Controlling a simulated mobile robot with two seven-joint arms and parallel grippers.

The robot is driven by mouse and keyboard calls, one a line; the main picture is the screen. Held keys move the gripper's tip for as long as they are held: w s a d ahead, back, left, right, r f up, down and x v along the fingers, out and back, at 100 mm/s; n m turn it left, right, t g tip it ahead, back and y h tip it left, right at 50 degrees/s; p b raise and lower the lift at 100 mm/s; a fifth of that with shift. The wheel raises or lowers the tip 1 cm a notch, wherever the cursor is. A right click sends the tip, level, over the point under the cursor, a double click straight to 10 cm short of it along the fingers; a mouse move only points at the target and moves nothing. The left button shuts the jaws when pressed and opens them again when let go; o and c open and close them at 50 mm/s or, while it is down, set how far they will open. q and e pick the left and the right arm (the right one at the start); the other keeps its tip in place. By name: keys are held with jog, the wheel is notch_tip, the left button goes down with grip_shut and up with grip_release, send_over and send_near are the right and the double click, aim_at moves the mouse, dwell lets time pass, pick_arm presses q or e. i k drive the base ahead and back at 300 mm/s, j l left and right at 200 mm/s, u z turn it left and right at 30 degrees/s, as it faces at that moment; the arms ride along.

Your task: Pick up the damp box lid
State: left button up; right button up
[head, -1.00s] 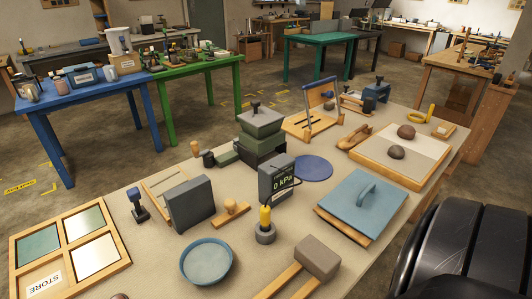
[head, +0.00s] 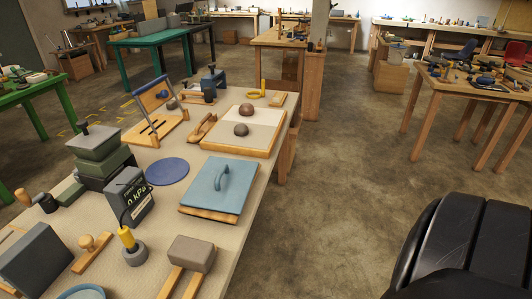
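A flat blue lid with an arched handle (head: 220,184) rests on a wooden base (head: 207,214) near the table's right edge. It looks like the damp box lid. Its handle stands up from the middle, and nothing touches it. The wooden base shows along the lid's front edge; what is under the lid is hidden. Neither of my grippers is in view.
Left of the lid are a blue disc (head: 167,171) and a gauge box reading kPa (head: 128,198). A grey block (head: 191,253) is in front, and a wooden board with two dark stones (head: 262,140) behind. Open floor (head: 340,180) lies right of the table.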

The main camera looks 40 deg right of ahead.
aim_at(223, 185)
jog(key=k+z, duration=0.15)
jog(key=z, duration=1.05)
